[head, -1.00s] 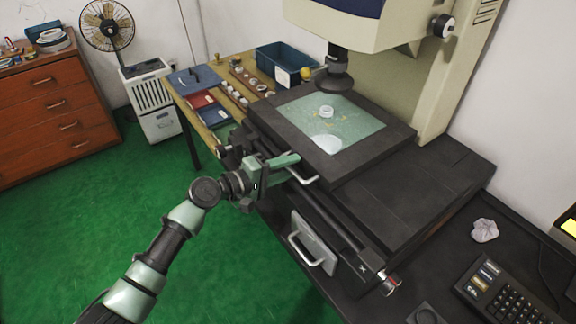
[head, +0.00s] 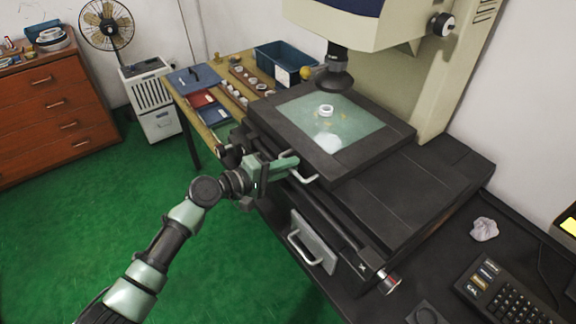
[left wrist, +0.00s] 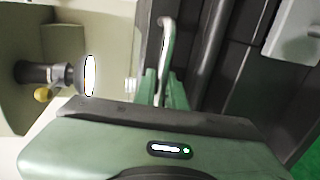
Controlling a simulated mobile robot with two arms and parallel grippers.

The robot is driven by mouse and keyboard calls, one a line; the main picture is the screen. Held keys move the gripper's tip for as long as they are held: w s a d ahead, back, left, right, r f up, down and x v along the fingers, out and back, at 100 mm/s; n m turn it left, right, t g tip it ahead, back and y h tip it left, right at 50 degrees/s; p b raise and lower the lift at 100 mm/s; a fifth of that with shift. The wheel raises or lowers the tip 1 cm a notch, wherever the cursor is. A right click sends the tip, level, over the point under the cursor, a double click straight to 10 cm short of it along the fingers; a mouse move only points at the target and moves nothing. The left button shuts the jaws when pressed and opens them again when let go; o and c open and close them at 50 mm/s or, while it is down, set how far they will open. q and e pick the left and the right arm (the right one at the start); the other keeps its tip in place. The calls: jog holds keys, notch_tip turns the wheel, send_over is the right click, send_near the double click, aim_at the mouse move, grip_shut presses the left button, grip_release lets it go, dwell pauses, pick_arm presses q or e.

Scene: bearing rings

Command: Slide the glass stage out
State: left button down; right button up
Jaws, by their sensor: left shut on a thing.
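The glass stage (head: 352,143) is a pale green pane in a thick black frame on the measuring machine. A white ring (head: 326,111) stands on the glass, under the lens. A pale metal handle (head: 305,179) is on the front edge of the stage. My left gripper (head: 290,163) is shut on this handle. The left wrist view shows its green fingers (left wrist: 157,92) around the handle bar (left wrist: 166,48). The exact contact is partly hidden. My right gripper is not in view.
The lens (head: 337,72) hangs close above the stage. A lower panel with its own handle (head: 305,249) sits below it. A wooden table (head: 180,92) with trays and rings stands behind on the left. The keypad (head: 505,298) is at the right. Green floor is free at the left.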

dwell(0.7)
pick_arm(q)
jog(key=shift+s+d+p, duration=0.3)
jog(key=shift+s+p, duration=0.1)
jog(key=s+d+p, duration=0.1)
jog(key=s+d, duration=0.1)
jog(key=s+d+p, duration=0.1)
jog(key=s+p, duration=0.1)
jog(key=s, duration=0.1)
jog(key=s+d+p, duration=0.2)
jog(key=s, duration=0.1)
jog(key=shift+d+r, duration=0.2)
jog(key=shift+d, duration=0.1)
jog(key=s+d+p, duration=0.1)
jog(key=s+d, duration=0.1)
jog(key=s, duration=0.1)
jog(key=s+d+p, duration=0.1)
jog(key=s+d, duration=0.1)
jog(key=s, duration=0.1)
jog(key=s+d+p, duration=0.1)
jog(key=s+d, duration=0.2)
jog(key=shift+s+f+p, duration=0.15)
jog(key=shift+s+p, duration=0.2)
jog(key=shift+s+d+f, duration=0.1)
jog(key=shift+s+d, duration=0.45)
jog(key=shift+s, duration=0.05)
jog(key=c, duration=1.5)
grip_release()
